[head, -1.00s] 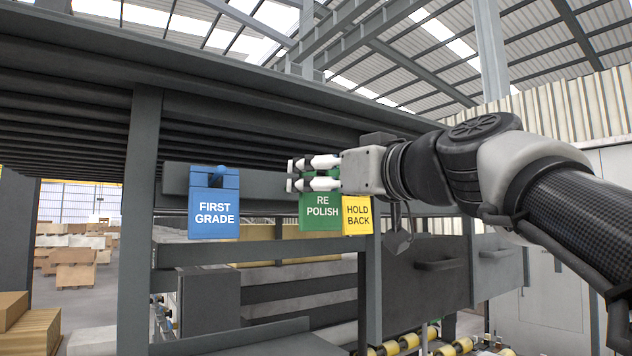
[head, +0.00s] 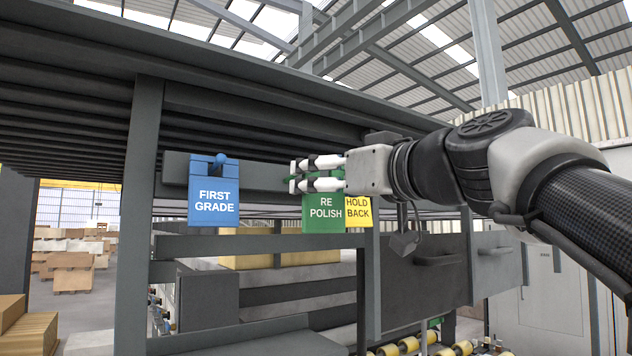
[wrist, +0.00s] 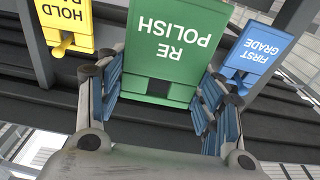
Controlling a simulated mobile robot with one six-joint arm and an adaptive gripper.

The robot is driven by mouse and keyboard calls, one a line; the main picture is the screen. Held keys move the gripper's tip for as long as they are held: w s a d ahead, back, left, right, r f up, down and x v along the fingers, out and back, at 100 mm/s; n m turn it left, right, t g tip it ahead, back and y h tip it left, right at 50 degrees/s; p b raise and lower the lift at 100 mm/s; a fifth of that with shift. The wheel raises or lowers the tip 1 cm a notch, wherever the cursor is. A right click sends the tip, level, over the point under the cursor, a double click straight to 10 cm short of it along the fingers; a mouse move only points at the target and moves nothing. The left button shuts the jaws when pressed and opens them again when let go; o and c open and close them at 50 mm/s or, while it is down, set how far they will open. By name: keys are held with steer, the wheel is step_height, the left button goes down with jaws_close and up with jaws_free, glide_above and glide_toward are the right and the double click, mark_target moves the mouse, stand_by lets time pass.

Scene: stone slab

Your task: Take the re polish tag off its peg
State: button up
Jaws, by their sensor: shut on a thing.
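The green re polish tag (head: 325,212) sits below my gripper's fingers in the head view. My gripper (head: 316,174) is shut on its upper part. In the wrist view the re polish tag (wrist: 175,45) lies upside down between the fingers (wrist: 158,92), one on each side. A dark slot shows near its held end, and I make out no peg through it. Its peg is hidden in the head view. The yellow hold back tag (head: 359,213) is close on the right, partly overlapped by the green tag. The blue first grade tag (head: 213,195) hangs on its blue peg at left.
A dark rail (head: 262,178) runs behind the tags, under a large dark slatted frame (head: 75,95). A grey post (head: 137,210) stands left of the first grade tag. Rollers with yellow rings (head: 410,345) are below. Space between the blue and green tags is free.

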mark_target(326, 216)
steer(key=shift+s+d+f+b, duration=0.2)
steer(key=shift+s+f+b, duration=0.1)
steer(key=shift+f+b, duration=0.8)
steer(key=shift+s+d+f+b, duration=0.2)
steer(key=shift+s+f+b, duration=0.15)
steer(key=shift+f+b, duration=0.75)
steer(key=shift+s+d+f+b, duration=0.2)
steer(key=shift+s+f+b, duration=0.1)
steer(key=shift+f+b, duration=0.75)
steer(key=shift+r, duration=0.4)
